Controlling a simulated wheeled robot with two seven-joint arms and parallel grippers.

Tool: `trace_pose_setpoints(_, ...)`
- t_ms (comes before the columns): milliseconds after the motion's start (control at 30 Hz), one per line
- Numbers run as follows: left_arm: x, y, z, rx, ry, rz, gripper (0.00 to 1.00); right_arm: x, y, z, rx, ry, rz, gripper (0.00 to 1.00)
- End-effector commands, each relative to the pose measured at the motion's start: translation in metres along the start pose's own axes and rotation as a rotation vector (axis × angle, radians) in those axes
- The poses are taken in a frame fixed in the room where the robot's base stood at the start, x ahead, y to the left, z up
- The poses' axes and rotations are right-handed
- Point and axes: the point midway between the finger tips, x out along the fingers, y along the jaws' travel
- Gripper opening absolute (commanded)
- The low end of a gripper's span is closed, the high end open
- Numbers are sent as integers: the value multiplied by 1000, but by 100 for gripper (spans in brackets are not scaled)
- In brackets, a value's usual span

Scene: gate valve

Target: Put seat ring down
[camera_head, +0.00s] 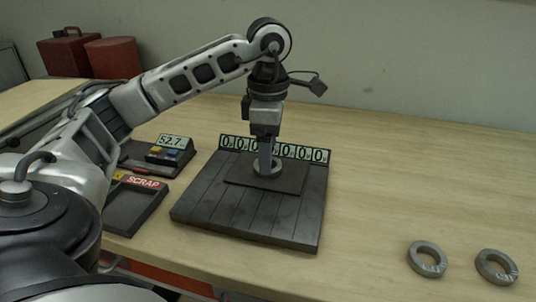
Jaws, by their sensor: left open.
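A grey metal seat ring (267,168) lies on the dark raised pad (290,184) of a black slatted plate (245,222). My left gripper (266,156) points straight down at this ring, with its fingertips at or just inside the ring. It is open; the exact contact is too small to tell. Two more grey rings with markings, one ring (427,259) and another ring (496,267), lie on the table at the front right. My right gripper does not show.
A row of number displays (305,153) stands along the plate's back edge, partly hidden by my gripper. Left of the plate are a black tray with a red SCRAP label (142,182) and a device reading 52.7 (171,142).

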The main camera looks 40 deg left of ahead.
Motion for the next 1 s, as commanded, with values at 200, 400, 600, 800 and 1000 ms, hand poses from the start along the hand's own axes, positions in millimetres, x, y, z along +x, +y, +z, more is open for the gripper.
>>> trace_pose_setpoints(200,-58,1,0,-2,-2,6,73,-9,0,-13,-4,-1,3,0)
trace_pose_setpoints(400,-89,0,0,-2,0,2,73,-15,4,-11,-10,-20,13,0)
trace_pose_setpoints(600,-99,0,0,-2,0,0,73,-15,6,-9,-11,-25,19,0)
trace_pose_setpoints(800,-98,0,0,-1,1,-1,73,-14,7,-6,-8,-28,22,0)
trace_pose_setpoints(1000,-98,0,0,-1,1,0,73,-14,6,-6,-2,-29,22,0)
